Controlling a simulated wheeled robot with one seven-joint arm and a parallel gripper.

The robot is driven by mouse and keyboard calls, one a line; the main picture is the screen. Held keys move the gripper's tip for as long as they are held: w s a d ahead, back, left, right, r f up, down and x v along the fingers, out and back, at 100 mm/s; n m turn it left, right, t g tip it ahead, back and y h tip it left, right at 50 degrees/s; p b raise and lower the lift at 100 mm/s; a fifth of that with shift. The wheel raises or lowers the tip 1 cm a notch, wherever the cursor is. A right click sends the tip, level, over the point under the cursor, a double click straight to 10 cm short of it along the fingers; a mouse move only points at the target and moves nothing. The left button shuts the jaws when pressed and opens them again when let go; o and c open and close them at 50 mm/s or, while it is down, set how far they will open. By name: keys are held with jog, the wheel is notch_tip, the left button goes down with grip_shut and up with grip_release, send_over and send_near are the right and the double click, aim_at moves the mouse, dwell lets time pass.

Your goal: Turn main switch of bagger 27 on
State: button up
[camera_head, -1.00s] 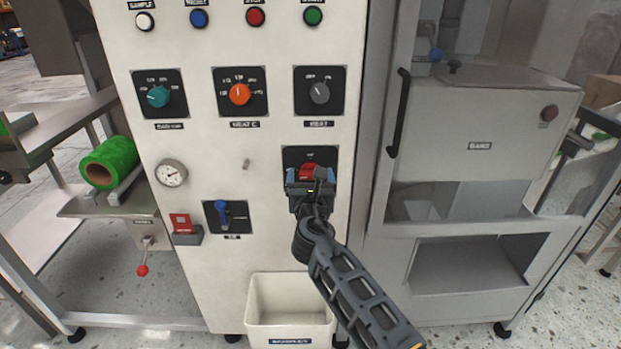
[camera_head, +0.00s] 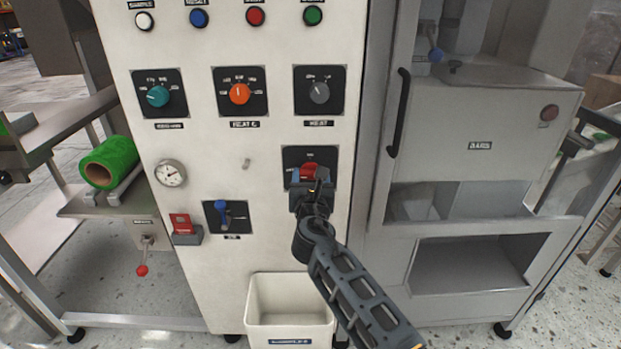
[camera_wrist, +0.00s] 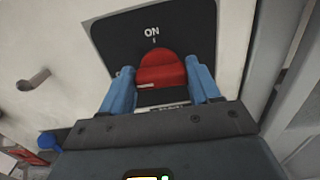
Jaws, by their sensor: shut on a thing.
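The main switch is a red rotary knob (camera_head: 308,171) on a black plate (camera_head: 290,158) on the white machine panel. In the wrist view the red knob (camera_wrist: 160,68) sits between my two blue fingers, below the white "ON" label (camera_wrist: 152,31). A small pale mark shows at the knob's lower left; I cannot tell clearly which way the knob points. My gripper (camera_head: 309,180) is shut on the knob, one finger on each side (camera_wrist: 163,78). My gripper hides the lower part of the plate and knob in the head view.
Grey, orange and teal selector knobs (camera_head: 319,92) (camera_head: 239,93) (camera_head: 158,96) sit above. A blue lever (camera_head: 222,214) and a red switch (camera_head: 182,225) are at lower left. A white bin (camera_head: 290,310) stands below. A door handle (camera_head: 398,114) is right.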

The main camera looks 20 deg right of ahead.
jog(key=m+b, duration=0.2)
jog(key=m, duration=0.2)
jog(key=shift+f+b, duration=0.2)
jog(key=shift+b, duration=0.1)
jog(key=m+b, duration=0.2)
jog(key=m, duration=0.2)
jog(key=shift+d+m+b, duration=0.1)
jog(key=shift+m+b, duration=0.3)
jog(key=m+b, duration=0.4)
jog(key=m, duration=0.1)
jog(key=shift+f, duration=0.15)
jog(key=shift+d+m+b, duration=0.1)
jog(key=shift+m+b, duration=1)
jog(key=shift+m, duration=0.7)
jog(key=o, duration=1.1)
jog(key=shift+c, duration=0.2)
jog(key=shift+s, duration=0.15)
